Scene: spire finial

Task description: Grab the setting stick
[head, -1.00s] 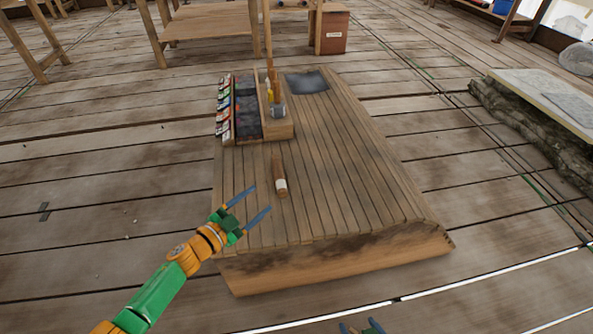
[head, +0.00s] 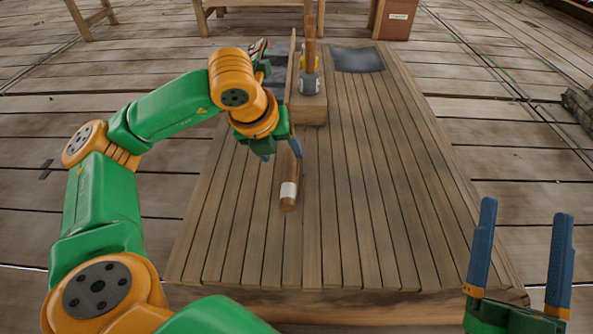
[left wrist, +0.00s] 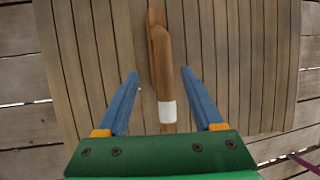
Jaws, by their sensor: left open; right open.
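The setting stick, a brown wooden rod with a white band (head: 288,190), lies on the slatted bench top (head: 355,190). My left gripper (head: 281,153) is open over the stick and hides part of it in the head view. In the left wrist view the stick (left wrist: 162,70) runs lengthwise between the two open blue fingers (left wrist: 160,73), with a gap on each side. The height of the fingertips above the bench is hard to tell. My right gripper (head: 525,212) is open and empty at the lower right, beside the bench's front right corner.
A wooden tool holder (head: 310,108) with upright handled tools stands behind the stick. A dark grey sheet (head: 357,60) lies at the bench's back right. Dark blocks are partly hidden behind my left arm.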

